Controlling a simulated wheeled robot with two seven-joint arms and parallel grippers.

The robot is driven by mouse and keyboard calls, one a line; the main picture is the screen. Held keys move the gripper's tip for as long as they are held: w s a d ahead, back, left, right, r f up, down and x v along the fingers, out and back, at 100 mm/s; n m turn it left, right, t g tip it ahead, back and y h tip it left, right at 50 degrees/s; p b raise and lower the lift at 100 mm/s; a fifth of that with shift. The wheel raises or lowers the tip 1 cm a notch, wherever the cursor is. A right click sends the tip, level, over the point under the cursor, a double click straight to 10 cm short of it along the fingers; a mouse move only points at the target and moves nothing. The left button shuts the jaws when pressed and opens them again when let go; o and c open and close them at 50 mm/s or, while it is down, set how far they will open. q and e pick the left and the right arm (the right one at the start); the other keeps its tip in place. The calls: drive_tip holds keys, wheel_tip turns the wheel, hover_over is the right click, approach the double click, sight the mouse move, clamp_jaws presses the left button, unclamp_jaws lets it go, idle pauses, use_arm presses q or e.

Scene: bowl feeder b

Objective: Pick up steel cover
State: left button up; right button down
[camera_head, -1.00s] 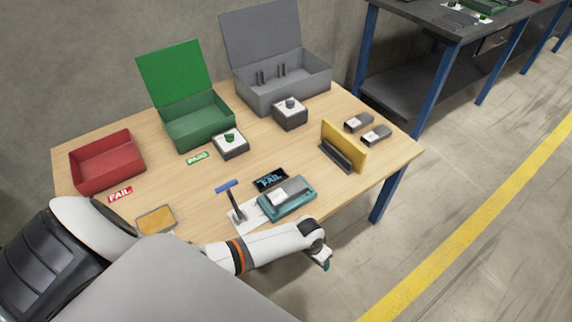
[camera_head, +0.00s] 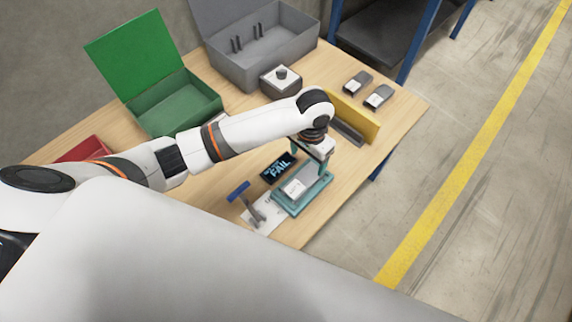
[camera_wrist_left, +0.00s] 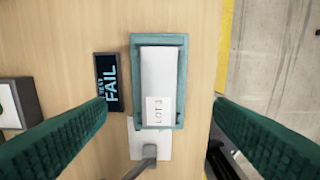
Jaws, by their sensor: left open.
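The steel cover (camera_wrist_left: 160,72) is a long grey-white plate with a "LOT 3" label at one end. It lies in a teal fixture (camera_wrist_left: 137,80) in the left wrist view. In the head view, the cover (camera_head: 293,188) and fixture (camera_head: 303,208) are near the table's front edge. My left gripper (camera_head: 323,160) is above the far end of the fixture. In the wrist view, the fingers of my left gripper (camera_wrist_left: 162,104) are wide apart, either side of the fixture, with nothing between them. My right gripper is out of view.
A dark "FAIL" display (camera_head: 278,168) and a blue-handled lever (camera_head: 240,192) stand left of the fixture. A yellow plate stand (camera_head: 355,115) is behind on the right.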

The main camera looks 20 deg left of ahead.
use_arm(q)
hover_over(304, 179)
drive_tip(key=f, duration=0.5)
drive_tip(key=shift+d+f, duration=0.15)
drive_tip(key=shift+d, duration=0.15)
drive_tip(key=shift+a+f, duration=0.15)
drive_tip(key=shift+f, duration=0.45)
wheel_tip(304, 179, down, 5)
drive_tip(key=shift+a+r+b, duration=0.1)
drive_tip(key=shift+b, duration=0.2)
drive_tip(key=c, duration=1.4)
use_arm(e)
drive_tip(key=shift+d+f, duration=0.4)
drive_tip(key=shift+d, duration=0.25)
